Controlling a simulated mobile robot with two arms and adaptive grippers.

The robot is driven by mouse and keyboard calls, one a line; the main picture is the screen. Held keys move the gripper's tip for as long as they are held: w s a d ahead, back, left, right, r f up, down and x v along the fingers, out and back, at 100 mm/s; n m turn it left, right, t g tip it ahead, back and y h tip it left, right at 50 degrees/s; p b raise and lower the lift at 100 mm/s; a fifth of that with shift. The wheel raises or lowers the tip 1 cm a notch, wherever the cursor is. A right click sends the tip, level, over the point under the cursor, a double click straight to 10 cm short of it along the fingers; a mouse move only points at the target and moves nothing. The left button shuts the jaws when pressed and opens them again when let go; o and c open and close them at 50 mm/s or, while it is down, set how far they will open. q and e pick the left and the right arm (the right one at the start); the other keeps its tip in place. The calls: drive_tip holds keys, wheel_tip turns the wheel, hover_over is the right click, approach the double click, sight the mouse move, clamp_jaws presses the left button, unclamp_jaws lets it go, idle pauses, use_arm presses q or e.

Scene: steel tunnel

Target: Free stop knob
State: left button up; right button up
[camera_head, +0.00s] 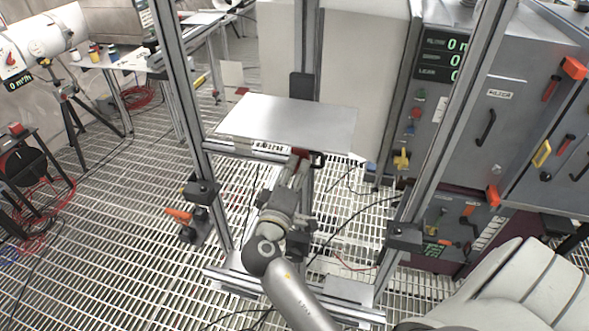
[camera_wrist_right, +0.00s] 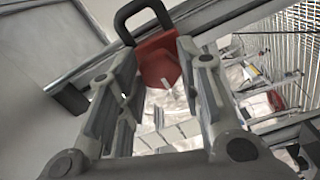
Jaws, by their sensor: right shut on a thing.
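A red padlock (camera_head: 301,153) with a black shackle is held by my right gripper (camera_head: 296,168) just in front of the near edge of a grey plate. In the right wrist view the padlock's red body (camera_wrist_right: 158,62) sits between the fingertips of my right gripper (camera_wrist_right: 160,75), with the shackle pointing up and away. I cannot tell for certain which control is the stop knob. A yellow knob-like part (camera_head: 401,160) and a small red button (camera_head: 415,113) show on the cabinet to the right. My left gripper is not in view.
The grey plate (camera_head: 290,122) lies in an aluminium frame whose posts (camera_head: 182,100) stand left and right of my arm. A grey cabinet (camera_head: 485,120) with handles and displays is at right. The grating floor (camera_head: 120,200) is partly open at left, with cables.

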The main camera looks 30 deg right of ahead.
drive_tip(key=shift+n, duration=0.7)
drive_tip(key=o, duration=1)
